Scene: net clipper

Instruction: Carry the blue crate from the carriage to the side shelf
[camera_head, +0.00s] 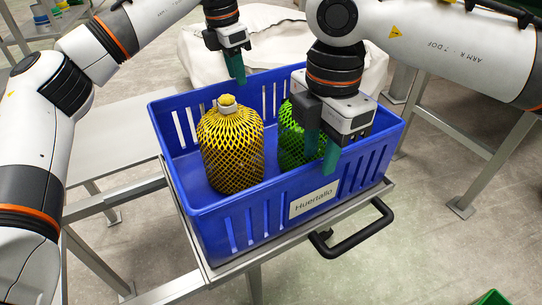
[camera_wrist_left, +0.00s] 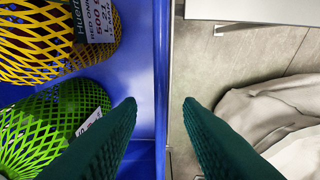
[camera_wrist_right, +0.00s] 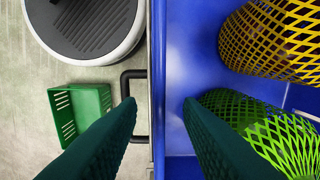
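The blue crate (camera_head: 225,225), with slotted walls and a label, stands upright on the metal carriage (camera_head: 250,268). It holds a yellow net bag (camera_head: 232,150) and a green net bag (camera_head: 291,140). My left gripper (camera_head: 238,66) is at the crate's far wall; in the left wrist view its open fingers are on either side of the wall rim (camera_wrist_left: 160,60). My right gripper (camera_head: 320,146) is at the near, labelled wall; in the right wrist view its open fingers are on either side of that rim (camera_wrist_right: 158,60). Finger contact cannot be told.
A flat grey surface (camera_head: 112,135), possibly the side shelf, lies left of the crate and looks clear. A pale cloth heap (camera_head: 275,45) lies behind the crate. The carriage's black handle (camera_head: 355,240) sticks out in front. A green crate (camera_wrist_right: 80,112) is on the floor.

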